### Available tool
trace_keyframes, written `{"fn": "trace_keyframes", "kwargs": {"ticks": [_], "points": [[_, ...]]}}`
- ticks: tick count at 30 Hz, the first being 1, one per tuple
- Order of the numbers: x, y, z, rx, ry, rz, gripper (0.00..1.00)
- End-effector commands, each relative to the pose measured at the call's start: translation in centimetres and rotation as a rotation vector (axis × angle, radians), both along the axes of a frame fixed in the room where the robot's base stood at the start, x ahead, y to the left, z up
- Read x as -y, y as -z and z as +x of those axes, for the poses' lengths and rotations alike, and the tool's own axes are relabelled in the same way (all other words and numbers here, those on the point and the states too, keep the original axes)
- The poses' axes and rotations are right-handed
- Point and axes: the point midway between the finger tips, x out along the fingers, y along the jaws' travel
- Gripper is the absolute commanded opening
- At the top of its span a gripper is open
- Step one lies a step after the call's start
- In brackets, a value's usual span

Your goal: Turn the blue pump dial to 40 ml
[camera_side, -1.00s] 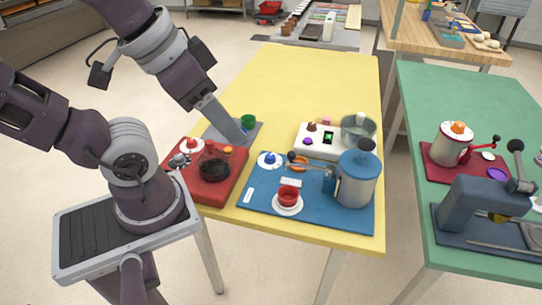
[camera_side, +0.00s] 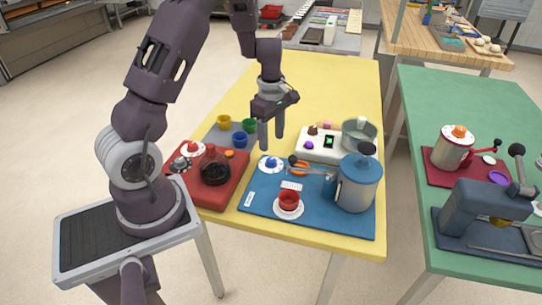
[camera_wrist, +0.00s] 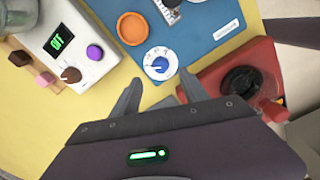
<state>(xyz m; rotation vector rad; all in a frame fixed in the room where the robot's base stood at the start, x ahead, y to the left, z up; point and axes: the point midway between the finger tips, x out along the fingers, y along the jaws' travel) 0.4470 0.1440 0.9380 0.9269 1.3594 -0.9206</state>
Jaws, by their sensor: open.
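The blue pump dial (camera_side: 270,163) is a blue knob on a white round scale at the back left of the blue mat (camera_side: 330,223). In the wrist view the blue dial (camera_wrist: 159,65) lies just beyond my fingertips, between them; its scale marks are too small to read. My gripper (camera_side: 271,147) points down with its fingers apart and empty, above and close to the dial. It also shows in the wrist view (camera_wrist: 158,82). The pump (camera_side: 357,182) is a blue-lidded metal canister on the mat's right side.
The red device (camera_side: 218,190) with a dark pot is left of the blue mat. A white scale (camera_side: 328,143) with a metal bowl is behind it. Yellow, green and blue cups stand on a grey mat. An orange ring (camera_wrist: 132,28) lies near the dial.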

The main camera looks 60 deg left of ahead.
Motion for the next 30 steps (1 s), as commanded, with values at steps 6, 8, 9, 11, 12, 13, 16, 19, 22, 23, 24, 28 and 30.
{"fn": "trace_keyframes", "kwargs": {"ticks": [6,8,9,11,12,13,16,19,22,23,24,28,30], "points": [[-0.3,3.8,-0.2,-0.010,-0.020,-0.001,0.52],[-0.2,4.9,-0.2,-0.010,-0.019,-0.001,0.52],[-0.2,5.6,-0.2,-0.010,-0.018,-0.001,0.52],[-0.2,6.4,-0.2,-0.009,-0.017,-0.001,0.52],[-0.2,6.8,-0.1,-0.008,-0.016,0.001,0.52],[-0.2,7.1,-0.1,-0.008,-0.015,0.000,0.52],[-0.2,7.4,-0.1,-0.007,-0.015,0.001,0.52],[-0.2,7.4,-0.1,-0.006,-0.014,0.002,0.52],[-0.2,7.4,-0.1,-0.006,-0.013,0.002,0.48],[-0.2,7.4,-0.1,-0.006,-0.013,0.002,0.42],[-0.2,7.4,-0.1,-0.006,-0.013,0.001,0.34],[-0.2,7.4,-0.1,-0.006,-0.013,0.001,0.09],[-0.2,7.4,-0.1,-0.006,-0.012,0.001,0.00]]}}
